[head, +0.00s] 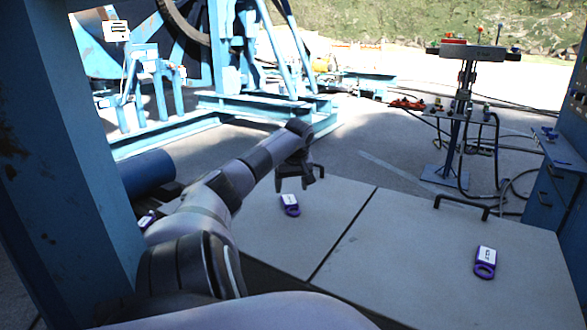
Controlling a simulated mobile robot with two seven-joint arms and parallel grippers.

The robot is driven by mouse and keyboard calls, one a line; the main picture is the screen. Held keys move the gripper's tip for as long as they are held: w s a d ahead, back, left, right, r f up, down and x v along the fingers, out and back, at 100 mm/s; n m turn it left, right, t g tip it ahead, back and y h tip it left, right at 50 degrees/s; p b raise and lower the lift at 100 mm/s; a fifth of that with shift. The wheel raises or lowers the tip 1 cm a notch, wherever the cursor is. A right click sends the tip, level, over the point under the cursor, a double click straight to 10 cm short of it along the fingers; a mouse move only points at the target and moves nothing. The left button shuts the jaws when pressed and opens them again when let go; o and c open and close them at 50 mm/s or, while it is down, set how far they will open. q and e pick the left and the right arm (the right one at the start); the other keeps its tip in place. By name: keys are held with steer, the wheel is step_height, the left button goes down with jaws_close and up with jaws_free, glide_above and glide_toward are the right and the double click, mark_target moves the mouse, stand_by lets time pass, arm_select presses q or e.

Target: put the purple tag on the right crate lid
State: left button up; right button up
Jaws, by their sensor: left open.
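A purple tag (290,205) with a white label lies on the left crate lid (265,240). A second purple tag (484,263) lies on the right crate lid (420,255), towards its right side. A third tag (147,220), partly hidden by my left arm, shows at the far left beside the blue post. My left gripper (298,183) is open and empty, just behind and above the tag on the left lid, apart from it. My right gripper is not in view.
A dark handle (462,205) stands at the back of the right lid. A control stand (465,110) with cables is behind it. A blue cabinet (560,180) borders the right. A blue post (70,170) blocks the left. The middle of the right lid is clear.

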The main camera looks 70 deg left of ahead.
arm_select(q)
steer(key=v, duration=0.6)
steer(key=shift+r, duration=0.15)
stand_by(0.4)
